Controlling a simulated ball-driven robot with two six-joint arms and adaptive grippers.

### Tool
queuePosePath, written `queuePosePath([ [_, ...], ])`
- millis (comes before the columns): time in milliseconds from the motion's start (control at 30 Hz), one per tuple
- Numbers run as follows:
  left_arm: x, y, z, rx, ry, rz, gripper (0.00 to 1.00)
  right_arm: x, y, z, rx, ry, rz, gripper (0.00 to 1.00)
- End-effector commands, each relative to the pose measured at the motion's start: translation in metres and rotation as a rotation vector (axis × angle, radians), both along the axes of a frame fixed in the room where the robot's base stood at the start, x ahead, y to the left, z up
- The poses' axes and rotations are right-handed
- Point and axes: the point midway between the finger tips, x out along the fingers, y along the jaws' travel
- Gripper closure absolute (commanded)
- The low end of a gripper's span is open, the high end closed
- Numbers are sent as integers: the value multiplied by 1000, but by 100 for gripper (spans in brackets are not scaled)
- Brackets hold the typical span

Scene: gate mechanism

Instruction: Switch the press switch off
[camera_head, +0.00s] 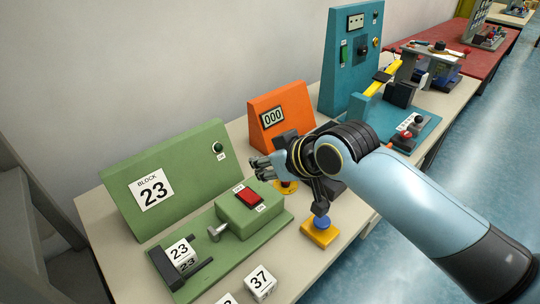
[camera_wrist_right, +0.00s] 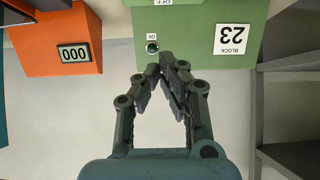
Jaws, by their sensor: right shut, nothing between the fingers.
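The red rocker-type press switch (camera_head: 249,197) sits on top of a green box (camera_head: 236,216), with small labels at its two ends. The labels are too small to read surely in the head view. Behind it stands a sloped green panel (camera_head: 110,182) with a "BLOCK 23" sign and a round green lamp (camera_head: 217,147); the lamp also shows in the wrist view (camera_wrist_right: 152,47). My right gripper (camera_head: 258,165) is shut and empty, above and beyond the switch, apart from it. In the wrist view its fingertips (camera_wrist_right: 167,60) meet before the green panel. My left gripper is not in view.
White number blocks (camera_head: 182,254) (camera_head: 260,283) lie at the front. A yellow block with a blue knob (camera_head: 320,235) stands right of the switch. An orange "000" counter (camera_head: 278,112) and a teal cabinet (camera_head: 350,60) stand behind. My right arm covers part of the table.

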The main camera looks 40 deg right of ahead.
Motion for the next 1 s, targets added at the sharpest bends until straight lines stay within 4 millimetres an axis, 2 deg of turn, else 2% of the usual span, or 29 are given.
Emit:
queuePosePath([
  [100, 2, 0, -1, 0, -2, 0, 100, -11, -2, 14, -2, -1, 1, 100],
  [300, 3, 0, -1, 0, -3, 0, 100, -20, -3, 26, 0, 0, 0, 100],
  [1000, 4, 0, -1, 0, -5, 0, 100, -20, -3, 26, 0, 0, 0, 100],
])
